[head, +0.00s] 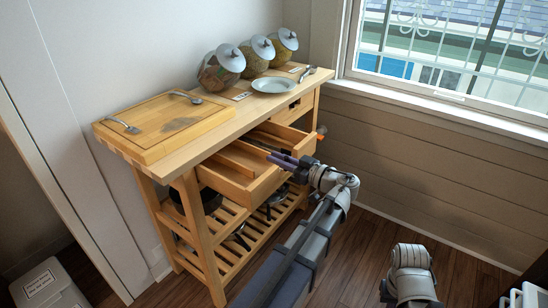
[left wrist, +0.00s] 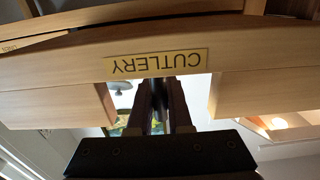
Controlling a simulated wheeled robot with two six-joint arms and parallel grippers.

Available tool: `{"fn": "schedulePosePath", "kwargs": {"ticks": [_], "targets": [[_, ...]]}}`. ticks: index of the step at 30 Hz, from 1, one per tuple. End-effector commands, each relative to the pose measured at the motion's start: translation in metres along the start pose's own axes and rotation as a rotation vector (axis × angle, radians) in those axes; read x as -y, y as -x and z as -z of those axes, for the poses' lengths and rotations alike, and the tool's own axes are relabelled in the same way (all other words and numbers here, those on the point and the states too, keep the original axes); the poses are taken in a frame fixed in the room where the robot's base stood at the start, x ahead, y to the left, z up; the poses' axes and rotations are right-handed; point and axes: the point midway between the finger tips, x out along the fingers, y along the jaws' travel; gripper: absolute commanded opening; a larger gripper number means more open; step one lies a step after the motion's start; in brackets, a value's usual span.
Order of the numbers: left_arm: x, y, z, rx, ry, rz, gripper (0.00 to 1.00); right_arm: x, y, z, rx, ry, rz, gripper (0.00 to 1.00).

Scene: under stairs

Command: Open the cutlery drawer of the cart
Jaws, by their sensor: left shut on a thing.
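The wooden cart (head: 186,195) stands against the wall. My left gripper (head: 281,159) is at this front from the room side. In the left wrist view its dark fingers (left wrist: 165,105) are shut at the notch in the front's edge, on the drawer front; the exact contact is hidden. My right gripper is not in view.
The cart top carries a cutting board (head: 160,128), spoons, a plate (head: 272,85) and lidded jars (head: 255,55). Pans sit on the slatted shelf. A window (head: 450,50) is at right. Floor is free at front right.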

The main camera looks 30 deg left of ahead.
Motion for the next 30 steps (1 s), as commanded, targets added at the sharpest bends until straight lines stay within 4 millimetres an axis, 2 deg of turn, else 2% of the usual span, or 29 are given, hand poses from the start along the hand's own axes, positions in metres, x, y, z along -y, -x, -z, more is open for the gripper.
{"fn": "schedulePosePath", "kwargs": {"ticks": [3, 7, 16, 17, 24, 30], "targets": [[-0.001, 0.019, 0.001, -0.002, 0.000, -0.005, 0.00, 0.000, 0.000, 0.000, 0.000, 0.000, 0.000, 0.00], [-0.001, 0.033, 0.001, -0.002, 0.000, -0.004, 0.00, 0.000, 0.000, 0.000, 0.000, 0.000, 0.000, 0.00], [0.000, 0.035, 0.001, -0.002, 0.000, -0.002, 0.00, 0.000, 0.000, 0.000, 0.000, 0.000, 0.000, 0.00], [0.000, 0.035, 0.001, -0.002, 0.000, -0.002, 0.20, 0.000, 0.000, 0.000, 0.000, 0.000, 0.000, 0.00], [0.000, 0.035, 0.001, -0.002, 0.000, -0.001, 0.47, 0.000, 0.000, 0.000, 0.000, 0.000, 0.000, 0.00], [0.000, 0.035, 0.001, -0.002, 0.000, -0.001, 0.47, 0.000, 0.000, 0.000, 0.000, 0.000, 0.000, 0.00]]}}
